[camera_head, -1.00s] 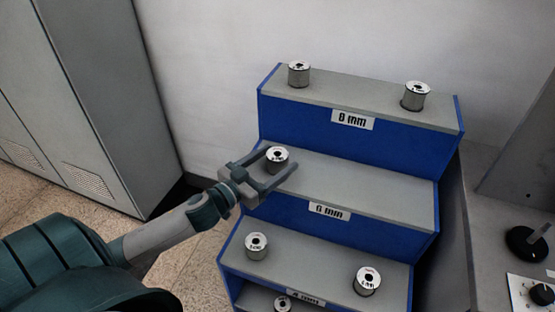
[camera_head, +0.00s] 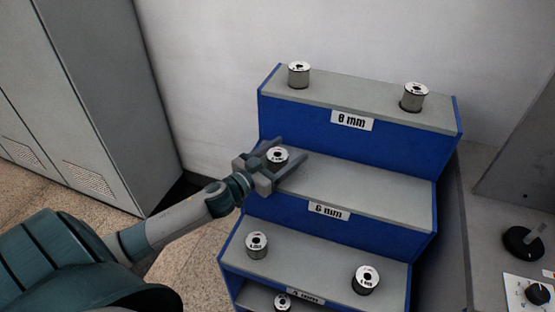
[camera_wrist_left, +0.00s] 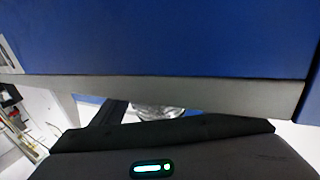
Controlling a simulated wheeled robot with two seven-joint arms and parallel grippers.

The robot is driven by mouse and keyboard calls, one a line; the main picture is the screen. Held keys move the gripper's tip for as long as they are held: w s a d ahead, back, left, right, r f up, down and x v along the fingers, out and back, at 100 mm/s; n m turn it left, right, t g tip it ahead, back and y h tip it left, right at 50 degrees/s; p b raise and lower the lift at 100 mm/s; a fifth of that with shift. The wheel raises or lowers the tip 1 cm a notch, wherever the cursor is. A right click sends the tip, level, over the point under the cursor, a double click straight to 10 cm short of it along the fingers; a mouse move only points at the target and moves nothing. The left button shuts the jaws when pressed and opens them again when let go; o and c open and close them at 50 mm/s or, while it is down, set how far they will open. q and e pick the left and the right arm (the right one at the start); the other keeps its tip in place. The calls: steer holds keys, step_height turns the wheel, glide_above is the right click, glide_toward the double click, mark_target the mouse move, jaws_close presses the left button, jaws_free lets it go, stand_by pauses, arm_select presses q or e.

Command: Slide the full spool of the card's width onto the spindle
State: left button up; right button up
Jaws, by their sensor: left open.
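A stepped blue rack with grey shelves (camera_head: 375,190) holds silver spools with white tops. One spool (camera_head: 277,155) stands upright at the left of the middle step, whose label (camera_head: 329,211) seems to read 6 mm. My left gripper (camera_head: 291,149) is open, with one finger on each side of this spool; its lower part is hidden behind the gripper. In the left wrist view, part of the spool (camera_wrist_left: 158,110) shows beyond the gripper's dark body, beside a finger. No card or spindle can be made out. My right gripper is not in view.
Spools stand on the top step at left (camera_head: 299,74) and right (camera_head: 414,97), and on the lower step at left (camera_head: 256,245) and right (camera_head: 366,280). Another (camera_head: 282,302) sits below. A grey cabinet (camera_head: 95,90) stands left. The middle step's right side is clear.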

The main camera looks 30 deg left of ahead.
arm_select(q)
steer(key=shift+w, duration=0.3)
steer(key=c, duration=1.4)
steer(key=shift+c, duration=0.5)
steer(key=shift+r, duration=0.15)
steer(key=shift+r, duration=0.55)
steer(key=r, duration=0.3)
steer(key=shift+s+d+r, duration=0.1)
steer(key=shift+s+d, duration=0.15)
steer(key=shift+d, duration=0.1)
steer(key=s+d+r, duration=0.6)
steer(key=s+d, duration=0.1)
steer(key=s, duration=0.1)
steer(key=shift+d+r, duration=0.25)
